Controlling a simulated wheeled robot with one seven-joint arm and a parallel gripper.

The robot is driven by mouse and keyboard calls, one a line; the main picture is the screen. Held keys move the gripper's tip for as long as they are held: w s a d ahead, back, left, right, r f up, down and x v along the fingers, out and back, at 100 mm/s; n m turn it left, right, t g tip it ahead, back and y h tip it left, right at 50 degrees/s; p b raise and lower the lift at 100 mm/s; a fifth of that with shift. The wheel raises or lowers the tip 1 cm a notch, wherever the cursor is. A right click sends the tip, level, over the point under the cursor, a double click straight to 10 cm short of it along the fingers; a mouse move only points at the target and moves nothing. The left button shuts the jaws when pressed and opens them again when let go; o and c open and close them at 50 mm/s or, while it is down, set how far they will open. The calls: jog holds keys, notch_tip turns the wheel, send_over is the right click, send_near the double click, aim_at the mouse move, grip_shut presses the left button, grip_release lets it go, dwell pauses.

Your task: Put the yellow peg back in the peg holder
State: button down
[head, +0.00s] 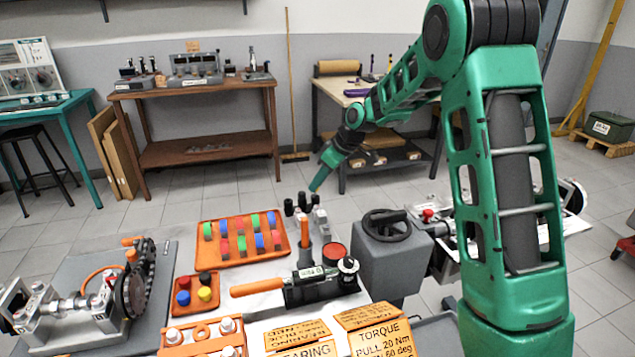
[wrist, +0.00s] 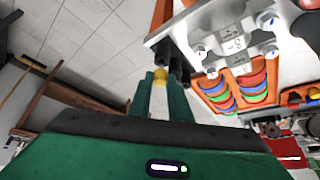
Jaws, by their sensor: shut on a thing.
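My gripper (head: 318,188) hangs at the far edge of the work table, fingers pointing down beside a cluster of dark upright cylinders. In the wrist view its green fingers (wrist: 160,90) are closed around a small yellow piece, which looks like the yellow peg (wrist: 160,75); only its rounded end shows. In the head view the held piece cannot be made out. A small orange tray (head: 174,309), possibly the peg holder, stands near the table's left side. It has red, blue and yellow round pieces in it and a dark spot at the back right.
A larger orange tray (head: 203,256) with rows of coloured pieces lies behind the small one. Dark cylinders (head: 289,207), an orange-handled tool (head: 257,287) and a grey block with a handwheel (head: 392,265) stand to the right. An engine assembly (head: 130,290) is at left.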

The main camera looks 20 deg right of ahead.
jog(key=shift+f, duration=1.15)
dwell(0.7)
jog(key=c, duration=1.9)
grip_release()
jog(key=shift+o, duration=0.2)
jog(key=shift+r, duration=1.5)
jog(key=o, duration=0.5)
jog(key=v, duration=1)
jog(key=shift+s+d+r, duration=0.1)
jog(key=shift+d+r, duration=0.05)
jog(key=shift+r, duration=0.15)
